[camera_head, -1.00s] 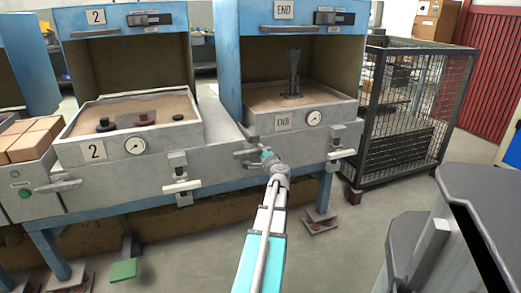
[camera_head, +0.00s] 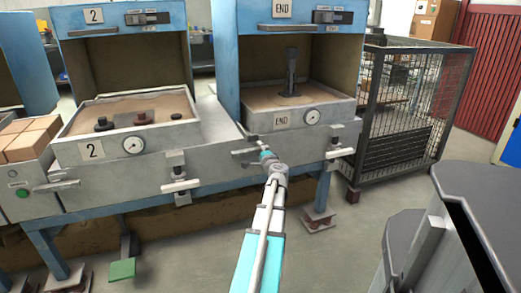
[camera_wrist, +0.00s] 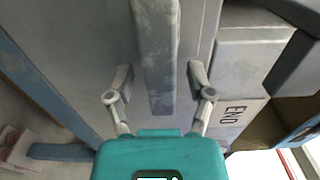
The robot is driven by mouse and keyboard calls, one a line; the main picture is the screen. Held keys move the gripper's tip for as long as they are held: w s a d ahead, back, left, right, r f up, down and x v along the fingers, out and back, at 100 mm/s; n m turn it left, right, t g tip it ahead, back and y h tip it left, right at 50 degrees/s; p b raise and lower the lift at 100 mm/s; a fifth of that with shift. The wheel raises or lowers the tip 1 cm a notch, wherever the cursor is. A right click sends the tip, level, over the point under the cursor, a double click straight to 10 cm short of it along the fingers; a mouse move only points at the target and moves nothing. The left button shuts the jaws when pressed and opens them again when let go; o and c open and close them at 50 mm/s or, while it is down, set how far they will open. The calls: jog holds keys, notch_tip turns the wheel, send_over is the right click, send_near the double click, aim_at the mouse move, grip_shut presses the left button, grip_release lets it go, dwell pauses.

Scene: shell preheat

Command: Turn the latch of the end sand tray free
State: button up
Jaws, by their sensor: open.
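The end sand tray (camera_head: 285,118) is a grey box with sand, an END label and a round gauge, under the blue hood marked END. Its latch (camera_head: 340,152), with a pale cross handle, is on the bench front at the tray's lower right. My gripper (camera_head: 250,148) is left of that latch and below the tray's left part, apart from the latch. In the wrist view my gripper (camera_wrist: 160,95) is open, its fingers either side of a worn grey bar-like part (camera_wrist: 157,60). I cannot tell whether they touch it. The END label shows to the right.
Tray 2 (camera_head: 130,143) and its latch (camera_head: 180,186) are on the left. A wire cage (camera_head: 405,110) stands right of the bench. A dark upright piece (camera_head: 291,72) stands in the end tray's sand.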

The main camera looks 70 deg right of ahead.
jog(key=v, duration=1.2)
jog(key=shift+w, duration=0.15)
dwell(0.6)
